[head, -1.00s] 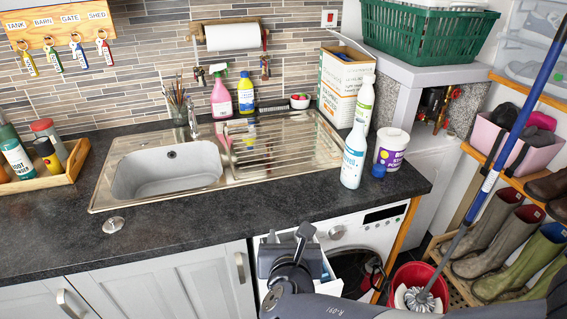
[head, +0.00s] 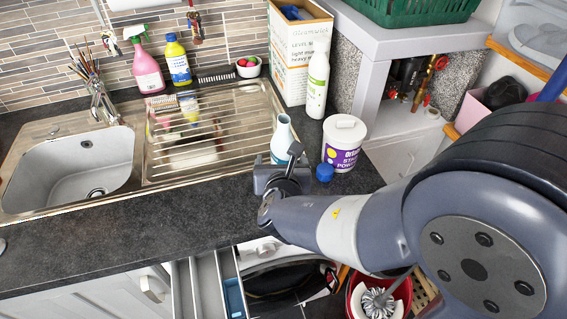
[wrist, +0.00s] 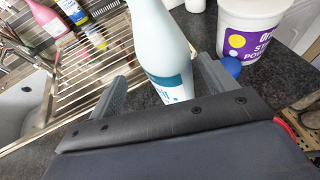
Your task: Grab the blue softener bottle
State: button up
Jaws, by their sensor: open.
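The pale blue softener bottle (head: 283,137) with a blue label stands upright on the dark worktop near its front edge. My gripper (head: 281,172) is in front of it and hides its lower part in the head view. In the wrist view the bottle (wrist: 160,45) stands between the two fingers of my open gripper (wrist: 166,82), with one finger on each side. I cannot tell whether either finger touches it. Its base is hidden behind the gripper body.
A white tub with a purple label (head: 343,143) and a small blue cap-like object (head: 324,172) stand close on the right. A white bottle with a green label (head: 317,85) and a cardboard box (head: 298,45) are behind. The steel sink drainer (head: 235,110) lies left.

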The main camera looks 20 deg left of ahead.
jog(key=x, duration=0.4)
jog(key=shift+w+d+p, duration=0.15)
jog(key=shift+d+p, duration=0.2)
jog(key=shift+p, duration=0.05)
jog(key=shift+w+a+f, duration=0.15)
jog(key=shift+w+f, duration=0.1)
jog(key=shift+w, duration=0.15)
jog(key=shift+c, duration=0.2)
jog(key=c, duration=1.2)
jog(key=shift+c, duration=0.2)
jog(key=shift+r, duration=0.2)
